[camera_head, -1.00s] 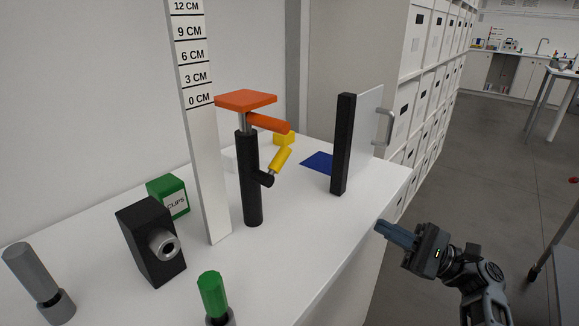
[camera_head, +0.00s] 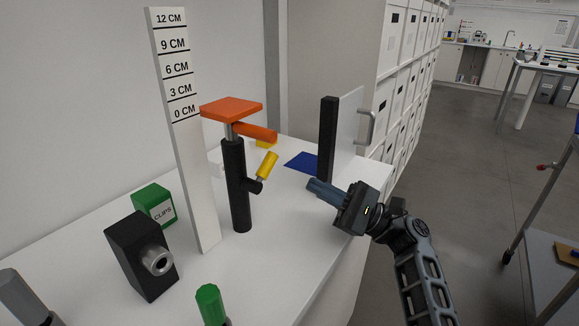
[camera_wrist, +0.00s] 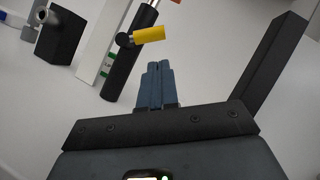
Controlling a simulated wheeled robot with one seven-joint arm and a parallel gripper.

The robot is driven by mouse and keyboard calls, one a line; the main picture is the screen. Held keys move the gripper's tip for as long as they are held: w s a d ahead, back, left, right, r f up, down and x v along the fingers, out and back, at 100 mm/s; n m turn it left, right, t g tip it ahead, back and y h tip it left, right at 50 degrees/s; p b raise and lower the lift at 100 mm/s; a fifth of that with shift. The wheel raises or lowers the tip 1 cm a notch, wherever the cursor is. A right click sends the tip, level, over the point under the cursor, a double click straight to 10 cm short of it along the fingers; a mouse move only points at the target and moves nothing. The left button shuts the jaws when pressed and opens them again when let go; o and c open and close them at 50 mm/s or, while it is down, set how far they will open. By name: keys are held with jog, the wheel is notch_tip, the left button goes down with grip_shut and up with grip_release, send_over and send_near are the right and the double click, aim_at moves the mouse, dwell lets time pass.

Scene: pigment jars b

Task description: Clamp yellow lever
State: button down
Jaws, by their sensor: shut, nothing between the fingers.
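The yellow lever (camera_head: 267,165) sticks out up and to the right from a black side knob on the black post (camera_head: 236,185) in the head view. In the wrist view the yellow lever (camera_wrist: 149,34) lies almost level, just beyond my fingertips. My gripper (camera_head: 312,188) is shut and empty, to the right of the lever and apart from it, with its fingers pointing left toward the post. In the wrist view the closed blue-grey fingers (camera_wrist: 156,66) point up at the lever.
A white height scale (camera_head: 184,130) stands left of the post. A black upright (camera_head: 327,138) with a clear panel and handle (camera_head: 366,127) stands behind my gripper. A green clips box (camera_head: 154,206), a black box with a round nozzle (camera_head: 140,255) and a green-topped knob (camera_head: 210,304) stand at left and front.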

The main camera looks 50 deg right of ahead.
jog(key=p+x, duration=0.1)
jog(key=x, duration=0.6)
jog(key=shift+a+r+n+g, duration=0.1)
jog(key=shift+r+n+g, duration=0.35)
jog(key=shift+n, duration=0.45)
jog(key=shift+a+r+n+g+y+p, duration=0.15)
jog(key=shift+a+r+n+g+p, duration=0.6)
jog(key=shift+n, duration=1)
jog(key=shift+a+r+n+g+y+p, duration=0.25)
jog(key=shift+r+n+g, duration=0.5)
jog(key=shift+n+g, duration=0.75)
jog(key=shift+a+r+n+g+y+p, duration=0.1)
jog(key=shift+a+r+n+g+p, duration=0.5)
jog(key=shift+n, duration=1.45)
jog(key=shift+r, duration=0.15)
jog(key=b+v, duration=0.1)
jog(key=v, duration=0.7)
